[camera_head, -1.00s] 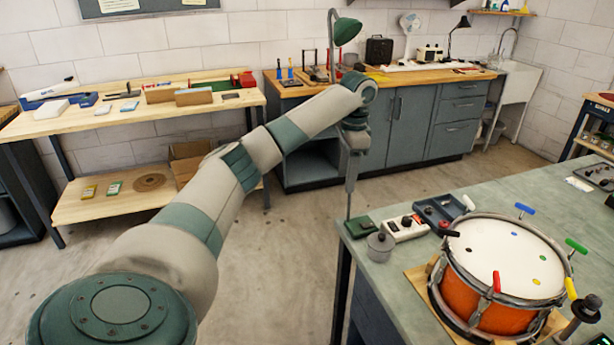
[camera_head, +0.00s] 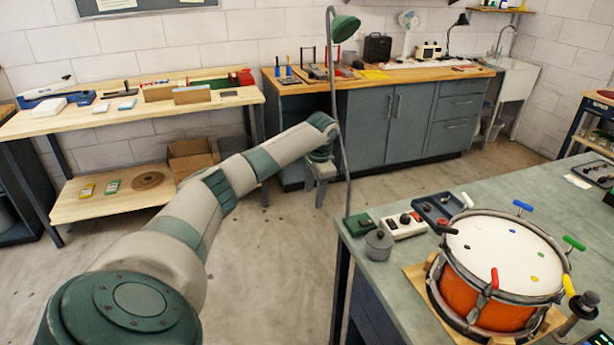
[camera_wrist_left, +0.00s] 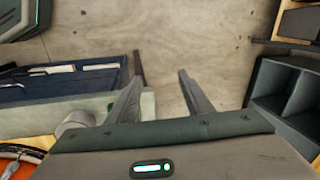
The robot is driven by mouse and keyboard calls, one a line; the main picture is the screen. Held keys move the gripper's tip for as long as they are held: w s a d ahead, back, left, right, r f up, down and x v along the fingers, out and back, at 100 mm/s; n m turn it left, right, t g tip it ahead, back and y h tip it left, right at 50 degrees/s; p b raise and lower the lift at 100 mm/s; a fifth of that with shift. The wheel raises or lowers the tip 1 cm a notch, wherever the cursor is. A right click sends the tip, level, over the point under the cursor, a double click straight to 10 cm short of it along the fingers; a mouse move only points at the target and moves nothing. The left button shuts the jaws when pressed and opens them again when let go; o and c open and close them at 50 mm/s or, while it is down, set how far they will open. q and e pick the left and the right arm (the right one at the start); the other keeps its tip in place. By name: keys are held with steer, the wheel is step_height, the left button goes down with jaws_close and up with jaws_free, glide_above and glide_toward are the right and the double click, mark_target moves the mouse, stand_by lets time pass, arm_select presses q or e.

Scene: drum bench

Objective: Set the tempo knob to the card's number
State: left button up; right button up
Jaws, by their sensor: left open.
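The white box (camera_head: 404,226) with dark knobs sits on the near edge of the grey-green bench, left of the drum. I cannot read its markings or tell which knob sets the tempo. No card with a readable number shows. My left gripper (camera_head: 320,190) hangs over the floor, left of the bench and apart from the box. In the left wrist view its two fingers (camera_wrist_left: 160,90) are spread with bare floor between them. My right gripper is not in view.
An orange drum (camera_head: 500,265) with coloured tuning handles stands on the bench (camera_head: 405,268). A grey lidded pot (camera_head: 379,245), a green lamp base (camera_head: 359,225) and a dark tray (camera_head: 436,209) surround the white box. Floor (camera_head: 270,270) left of the bench is clear.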

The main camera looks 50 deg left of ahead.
arm_select(q)
steer(key=shift+n+y, duration=0.3)
steer(key=shift+s+a+f, duration=0.2)
steer(key=shift+a+f, duration=0.45)
steer(key=shift+f, duration=0.3)
steer(key=shift+s+a+f, duration=0.15)
steer(key=shift+a+f, duration=0.5)
steer(key=shift+f, duration=0.25)
